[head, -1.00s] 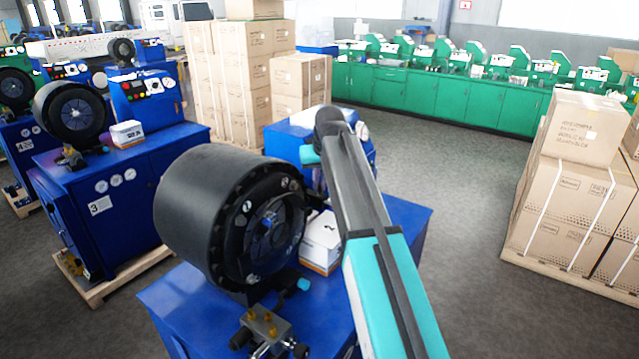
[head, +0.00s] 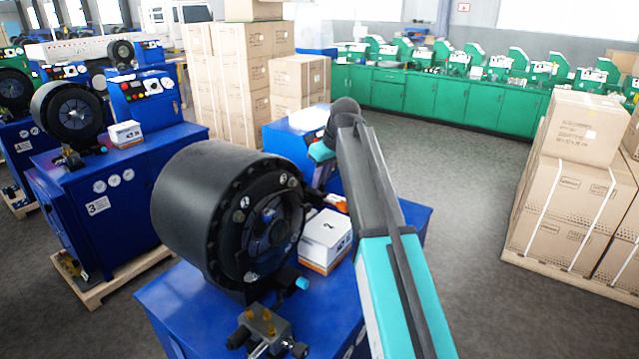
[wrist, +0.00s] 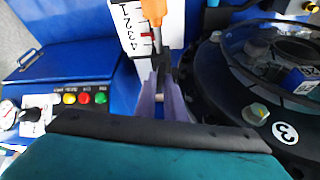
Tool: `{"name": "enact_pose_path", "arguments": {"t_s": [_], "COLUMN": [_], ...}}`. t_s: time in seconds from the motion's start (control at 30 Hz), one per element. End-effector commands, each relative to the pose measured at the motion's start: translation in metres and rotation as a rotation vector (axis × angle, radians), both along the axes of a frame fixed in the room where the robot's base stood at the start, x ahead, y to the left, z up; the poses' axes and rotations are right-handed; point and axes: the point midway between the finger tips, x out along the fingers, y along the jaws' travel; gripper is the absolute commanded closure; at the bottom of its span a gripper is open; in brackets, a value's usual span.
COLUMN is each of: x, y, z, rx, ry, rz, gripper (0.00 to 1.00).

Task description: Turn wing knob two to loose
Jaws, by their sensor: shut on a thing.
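My gripper (wrist: 160,92) shows in the wrist view with its two pale purple fingers close together, shut on a narrow piece between them. An orange piece with a thin grey stem (wrist: 155,12) is in line just beyond the fingertips; I cannot tell if the held piece is part of it or if it is wing knob two. A white plate with the numbers 1 to 4 (wrist: 128,22) and a red mark is behind it.
The black crimper head (head: 215,215) is close on the left in the head view; its ring with a 3 sticker (wrist: 285,132) is on the right in the wrist view. Coloured buttons (wrist: 85,98) are at left. Stacked cartons (head: 575,190) stand right, with open floor between.

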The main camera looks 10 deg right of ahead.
Motion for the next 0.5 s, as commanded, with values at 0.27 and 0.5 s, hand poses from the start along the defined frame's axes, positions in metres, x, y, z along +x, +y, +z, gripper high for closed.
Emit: {"name": "enact_pose_path", "arguments": {"t_s": [0.27, 0.5], "x": [0.0023, 0.0018], "y": [-0.0003, -0.0002], "z": [-0.0003, 0.0004], "rx": [0.002, 0.003], "ry": [-0.001, -0.002], "rz": [0.179, 0.254], "gripper": [1.00, 1.00]}}
